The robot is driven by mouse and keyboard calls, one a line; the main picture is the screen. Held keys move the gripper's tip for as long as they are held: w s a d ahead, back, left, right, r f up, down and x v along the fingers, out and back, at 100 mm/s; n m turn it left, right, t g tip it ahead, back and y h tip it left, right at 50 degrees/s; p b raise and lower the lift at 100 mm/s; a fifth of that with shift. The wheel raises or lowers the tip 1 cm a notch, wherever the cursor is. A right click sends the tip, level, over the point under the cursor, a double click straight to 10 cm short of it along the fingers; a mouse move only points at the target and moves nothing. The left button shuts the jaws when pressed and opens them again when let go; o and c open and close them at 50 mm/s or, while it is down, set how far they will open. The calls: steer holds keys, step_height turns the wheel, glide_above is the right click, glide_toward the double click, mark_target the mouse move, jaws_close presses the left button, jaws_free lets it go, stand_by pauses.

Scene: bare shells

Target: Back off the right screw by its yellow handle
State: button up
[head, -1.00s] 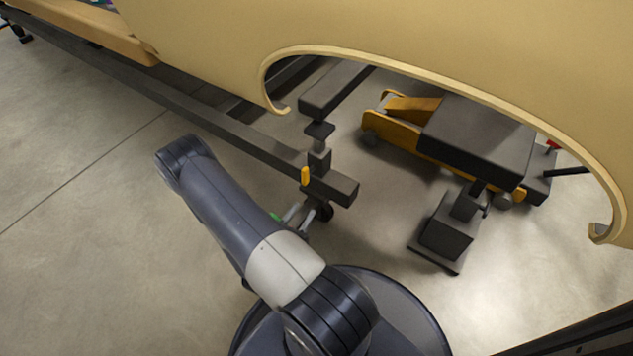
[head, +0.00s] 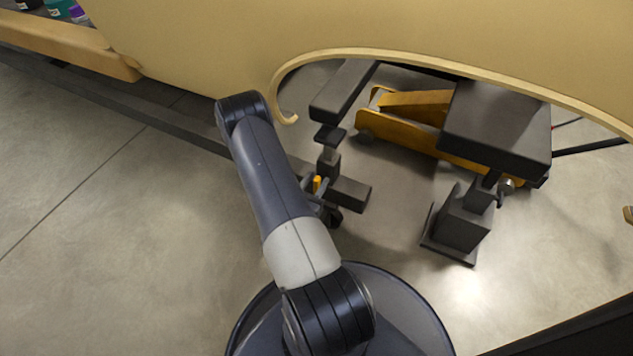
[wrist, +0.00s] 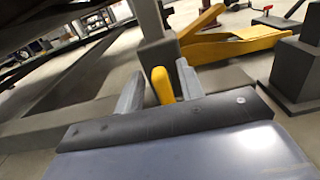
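The yellow handle (head: 318,183) of the right screw shows in the head view, low on a dark post (head: 328,163) near the end of a dark beam. In the wrist view the yellow handle (wrist: 163,86) stands upright between the two grey fingers of my gripper (wrist: 158,72). The fingers are apart, with a clear gap on the left of the handle and a smaller one on the right. The handle's lower end is hidden behind my gripper's body. In the head view my forearm hides most of the gripper.
A large tan shell (head: 190,40) with a curved cut-out hangs over the work area. A yellow jack (head: 410,125) and a dark stand (head: 460,225) are to the right. The dark beam (head: 110,92) runs to the left. Bare floor lies left of my arm.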

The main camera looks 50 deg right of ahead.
steer(key=shift+w+d, duration=0.15)
steer(key=shift+d, duration=0.25)
jaws_close()
